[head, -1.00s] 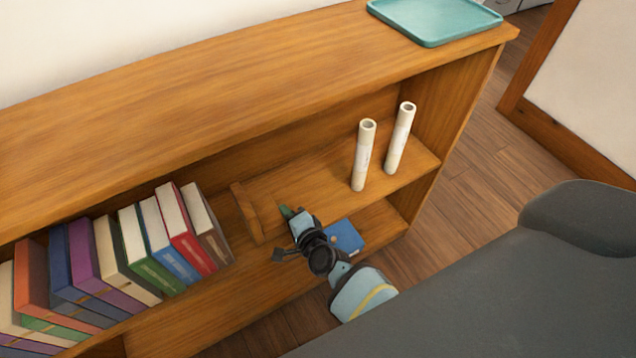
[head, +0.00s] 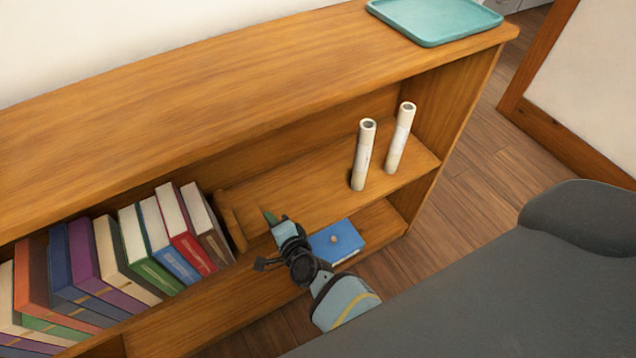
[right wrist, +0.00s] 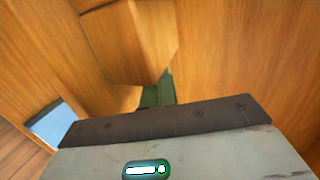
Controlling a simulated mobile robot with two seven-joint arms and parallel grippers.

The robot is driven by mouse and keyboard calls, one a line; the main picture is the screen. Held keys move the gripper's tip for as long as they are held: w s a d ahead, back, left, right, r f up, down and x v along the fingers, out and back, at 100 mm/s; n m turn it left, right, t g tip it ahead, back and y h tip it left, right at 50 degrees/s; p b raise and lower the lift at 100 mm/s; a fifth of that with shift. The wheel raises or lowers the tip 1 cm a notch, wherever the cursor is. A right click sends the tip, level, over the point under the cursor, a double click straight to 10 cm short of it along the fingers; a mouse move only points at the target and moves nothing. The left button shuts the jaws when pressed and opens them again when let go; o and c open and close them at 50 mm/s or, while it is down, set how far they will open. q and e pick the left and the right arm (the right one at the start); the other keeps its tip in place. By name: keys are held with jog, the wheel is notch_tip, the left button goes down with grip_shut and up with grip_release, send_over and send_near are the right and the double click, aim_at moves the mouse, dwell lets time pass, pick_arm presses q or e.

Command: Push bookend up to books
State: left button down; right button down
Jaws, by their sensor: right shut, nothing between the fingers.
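The wooden bookend (head: 231,222) stands on the upper shelf just right of the row of books (head: 165,240). Its upright is close beside the brown end book (head: 212,232); I cannot tell whether they touch. My right gripper (head: 270,218) is shut and empty, over the shelf to the right of the bookend. In the right wrist view its green fingertips (right wrist: 158,94) are close to the wooden bookend (right wrist: 130,45); contact is unclear. My left gripper is not in view.
Two white tubes (head: 363,155) stand on the shelf (head: 310,185) to the right. A blue box (head: 335,240) lies on the lower shelf. A teal tray (head: 435,22) sits on the bookcase top. The shelf between gripper and tubes is clear.

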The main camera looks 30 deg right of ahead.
jog(key=shift+a, duration=0.7)
jog(key=shift+w+d, duration=0.15)
jog(key=shift+d, duration=1.95)
